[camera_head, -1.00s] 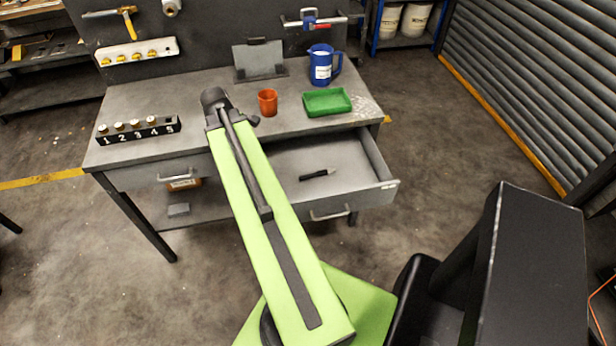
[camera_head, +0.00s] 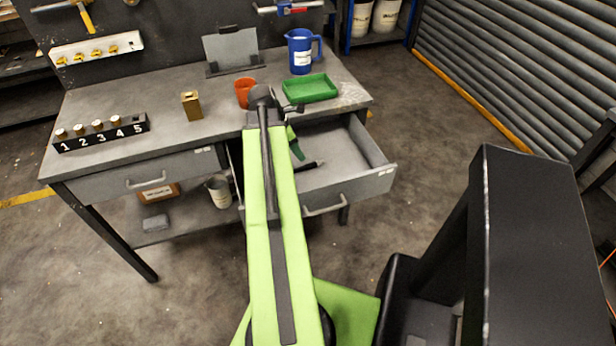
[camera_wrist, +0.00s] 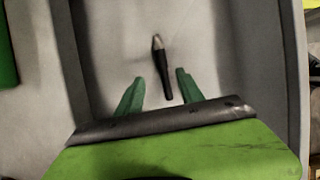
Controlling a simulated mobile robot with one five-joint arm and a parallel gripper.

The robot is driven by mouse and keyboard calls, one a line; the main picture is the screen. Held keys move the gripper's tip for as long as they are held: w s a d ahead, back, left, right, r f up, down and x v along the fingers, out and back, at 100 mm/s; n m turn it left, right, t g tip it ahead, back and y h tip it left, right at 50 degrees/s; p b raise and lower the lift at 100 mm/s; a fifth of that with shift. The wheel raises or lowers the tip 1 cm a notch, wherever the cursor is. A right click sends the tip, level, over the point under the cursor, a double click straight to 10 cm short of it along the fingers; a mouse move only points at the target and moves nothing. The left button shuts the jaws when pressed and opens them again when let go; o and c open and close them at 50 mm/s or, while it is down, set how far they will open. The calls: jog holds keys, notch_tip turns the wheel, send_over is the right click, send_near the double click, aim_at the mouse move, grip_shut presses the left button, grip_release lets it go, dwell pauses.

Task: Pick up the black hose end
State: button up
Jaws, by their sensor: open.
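A slim black piece with a lighter grey tip, which I take for the black hose end (camera_wrist: 164,71), lies on the floor of the open drawer (camera_head: 345,178). It also shows in the head view (camera_head: 311,165), partly hidden by my arm. My gripper (camera_wrist: 159,78) is open and empty above the drawer. In the wrist view the piece lies between and beyond its two green fingers, its near end between them. I cannot tell the height left between the fingers and the piece. In the head view one green finger (camera_head: 296,147) shows beside my arm.
The drawer walls surround my gripper. On the bench above stand an orange cup (camera_head: 243,92), a green tray (camera_head: 310,88), a blue jug (camera_head: 301,52), a brass-coloured box (camera_head: 191,105) and a numbered rack (camera_head: 102,134). A white container (camera_head: 219,191) stands on the lower shelf.

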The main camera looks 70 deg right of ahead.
aim_at(309, 165)
jog(key=b+x, duration=0.1)
jog(key=x, duration=0.2)
jog(key=shift+w+a, duration=0.1)
jog(key=shift+a, duration=0.05)
jog(key=shift+f+b, duration=0.3)
jog(key=shift+b, duration=0.1)
jog(key=shift+s+d, duration=0.2)
jog(key=b+x, duration=0.4)
jog(key=x, duration=0.1)
jog(key=shift+s+b, duration=0.3)
jog(key=shift+r, duration=0.15)
grip_shut()
